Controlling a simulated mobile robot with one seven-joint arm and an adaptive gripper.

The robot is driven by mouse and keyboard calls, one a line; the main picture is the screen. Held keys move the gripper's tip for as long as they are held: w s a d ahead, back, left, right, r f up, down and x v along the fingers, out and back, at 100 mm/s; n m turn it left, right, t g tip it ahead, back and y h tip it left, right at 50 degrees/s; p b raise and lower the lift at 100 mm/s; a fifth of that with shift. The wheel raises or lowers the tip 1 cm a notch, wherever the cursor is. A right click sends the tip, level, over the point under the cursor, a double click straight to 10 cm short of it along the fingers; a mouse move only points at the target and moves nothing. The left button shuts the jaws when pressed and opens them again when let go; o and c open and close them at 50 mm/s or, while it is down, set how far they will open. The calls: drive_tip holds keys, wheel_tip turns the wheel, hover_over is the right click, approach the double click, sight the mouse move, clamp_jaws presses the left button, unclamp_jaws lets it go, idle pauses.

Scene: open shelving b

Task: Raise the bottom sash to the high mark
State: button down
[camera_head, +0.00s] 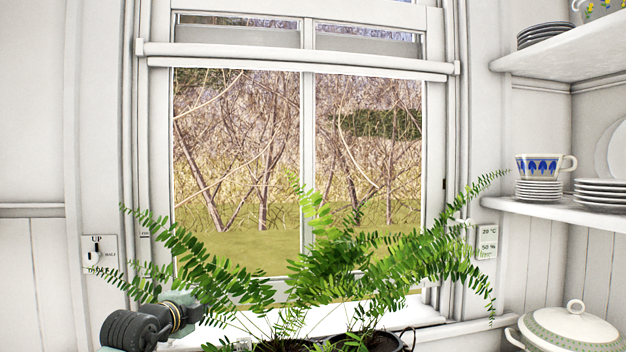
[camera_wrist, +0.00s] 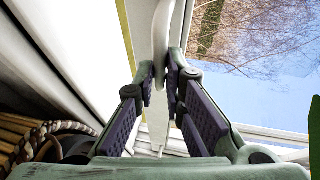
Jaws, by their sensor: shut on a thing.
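The bottom sash (camera_head: 308,150) is a white-framed two-pane window in the head view. Its top rail (camera_head: 300,60) is high in the picture. Its lower edge is mostly hidden behind fern fronds, low over the bright sill. In the wrist view my gripper (camera_wrist: 160,75) is shut on a white curved piece (camera_wrist: 161,30), which looks like a lift handle of the sash. In the head view my arm is at the lower left and its fingertips are hidden by the fern. A small label (camera_head: 144,236) sits on the left frame; I cannot read it.
A leafy fern (camera_head: 330,250) in dark pots fills the front of the window. A lever plate (camera_head: 97,253) marked UP is on the left wall. Shelves (camera_head: 560,210) with crockery and a lidded tureen (camera_head: 570,328) stand at right. A wicker item (camera_wrist: 20,135) lies beside my gripper.

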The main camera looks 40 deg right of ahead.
wheel_tip(320, 180, up, 11)
drive_tip(key=shift+f, duration=0.2)
drive_tip(key=c, duration=2.1)
unclamp_jaws()
drive_tip(key=o, duration=0.4)
drive_tip(key=shift+f, duration=0.1)
drive_tip(key=shift+o, duration=0.2)
drive_tip(key=v, duration=1.2)
